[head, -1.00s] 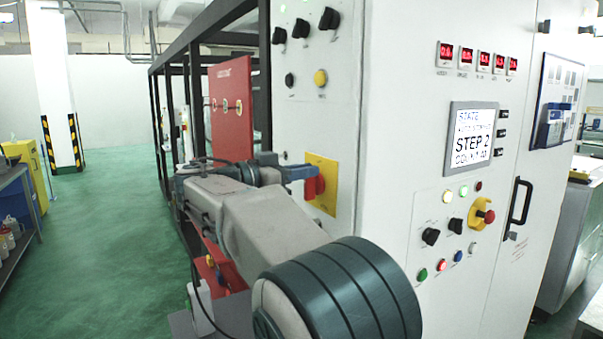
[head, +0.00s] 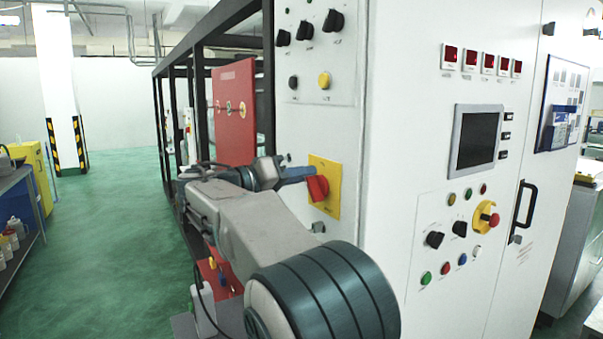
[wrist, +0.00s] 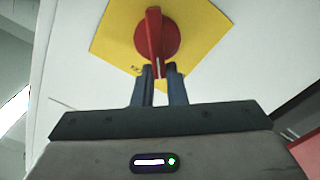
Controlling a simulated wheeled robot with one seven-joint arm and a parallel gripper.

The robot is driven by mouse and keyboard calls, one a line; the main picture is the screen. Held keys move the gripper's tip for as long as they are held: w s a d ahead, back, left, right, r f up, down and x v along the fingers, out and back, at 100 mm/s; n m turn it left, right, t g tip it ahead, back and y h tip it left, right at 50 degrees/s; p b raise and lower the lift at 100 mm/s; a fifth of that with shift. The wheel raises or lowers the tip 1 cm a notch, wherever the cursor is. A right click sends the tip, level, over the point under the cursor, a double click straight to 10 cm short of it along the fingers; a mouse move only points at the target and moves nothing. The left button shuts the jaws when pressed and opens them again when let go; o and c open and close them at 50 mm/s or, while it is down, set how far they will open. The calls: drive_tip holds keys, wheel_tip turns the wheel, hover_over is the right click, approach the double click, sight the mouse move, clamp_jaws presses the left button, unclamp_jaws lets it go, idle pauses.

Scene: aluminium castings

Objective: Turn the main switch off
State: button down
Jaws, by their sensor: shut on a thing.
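The main switch is a red rotary handle (head: 317,188) on a yellow plate (head: 329,208), on the narrow side of the white cabinet. My gripper (head: 308,175) reaches it from the left in the head view. In the wrist view the red handle (wrist: 154,35) stands in front of the yellow plate (wrist: 203,30), and my gripper (wrist: 158,72) has its two fingers on either side of the handle's lower end, shut on it. In the head view the handle looks tilted. The control screen (head: 477,137) is dark, and the red number displays (head: 487,63) show no readable digits.
The white cabinet (head: 400,150) fills the right half, with a yellow-ringed red stop button (head: 487,218) and a black door handle (head: 524,205). Black knobs (head: 307,30) sit above the switch. A red panel (head: 234,113) stands behind my arm. The green floor (head: 110,230) at left is clear.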

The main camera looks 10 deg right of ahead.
drive_tip(key=shift+w+f+n+p, duration=0.2)
drive_tip(key=shift+f+n, duration=0.25)
drive_tip(key=shift+n, duration=0.55)
drive_tip(key=shift+w+f+n+p, duration=0.1)
drive_tip(key=shift+f+n+p, duration=0.3)
drive_tip(key=shift+n, duration=0.6)
drive_tip(key=c, duration=1.5)
unclamp_jaws()
drive_tip(key=shift+f, duration=0.1)
drive_tip(key=shift+o, duration=0.2)
drive_tip(key=shift+s+r, duration=0.15)
drive_tip(key=shift+r, duration=0.2)
drive_tip(key=shift+a, duration=0.15)
drive_tip(key=b+v, duration=0.1)
drive_tip(key=v, duration=1.2)
drive_tip(key=shift+a+b, duration=0.3)
drive_tip(key=shift+b, duration=0.1)
